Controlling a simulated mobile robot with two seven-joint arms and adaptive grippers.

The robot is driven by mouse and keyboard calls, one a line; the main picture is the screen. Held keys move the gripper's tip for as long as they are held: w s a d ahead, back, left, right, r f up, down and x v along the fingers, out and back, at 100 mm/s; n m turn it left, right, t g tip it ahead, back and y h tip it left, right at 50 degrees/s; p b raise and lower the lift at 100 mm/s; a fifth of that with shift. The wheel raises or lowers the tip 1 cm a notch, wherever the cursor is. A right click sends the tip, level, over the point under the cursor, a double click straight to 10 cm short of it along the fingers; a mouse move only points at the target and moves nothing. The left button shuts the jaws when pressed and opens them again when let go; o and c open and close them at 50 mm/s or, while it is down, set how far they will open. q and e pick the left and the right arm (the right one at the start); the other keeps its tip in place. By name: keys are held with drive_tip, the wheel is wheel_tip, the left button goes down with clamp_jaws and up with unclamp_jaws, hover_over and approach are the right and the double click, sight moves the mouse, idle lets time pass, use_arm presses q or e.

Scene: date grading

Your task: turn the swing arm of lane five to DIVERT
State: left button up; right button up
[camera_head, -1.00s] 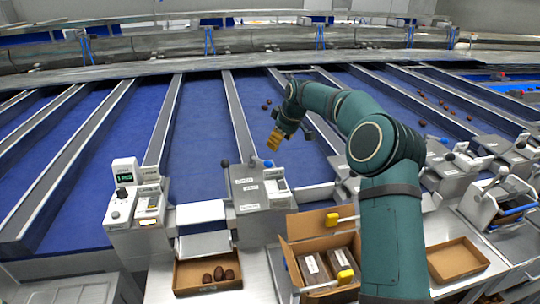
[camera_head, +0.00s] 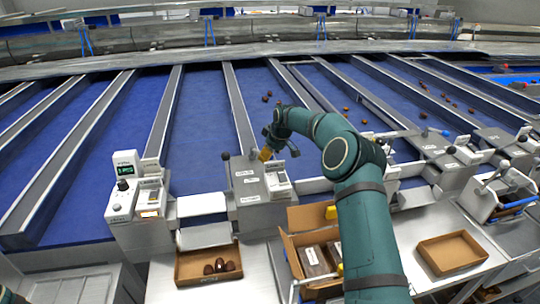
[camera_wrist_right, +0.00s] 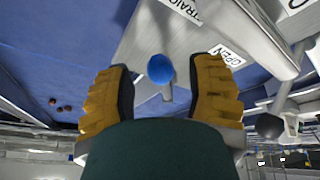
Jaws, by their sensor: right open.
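My right gripper (camera_head: 265,154) is at the top edge of a grey lane control box (camera_head: 247,190) in the head view. In the right wrist view, its two yellow fingers (camera_wrist_right: 162,82) are open, one on each side of a blue ball knob (camera_wrist_right: 160,68) on a short pale stem. No clear grip on the knob shows. In the head view the blue knob is hidden by the gripper. I cannot read a lane number or DIVERT mark. My left gripper is out of view.
A black knob (camera_head: 225,155) stands at the box's left corner. A display unit (camera_head: 124,185) is further left. An open carton (camera_head: 290,250) and a shallow tray with dates (camera_head: 183,270) are in front. Another tray (camera_head: 450,253) is at right. Blue lanes with metal dividers run behind.

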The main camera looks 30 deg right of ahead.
drive_tip(key=shift+w+f, duration=0.15)
drive_tip(key=shift+f, duration=0.35)
clamp_jaws()
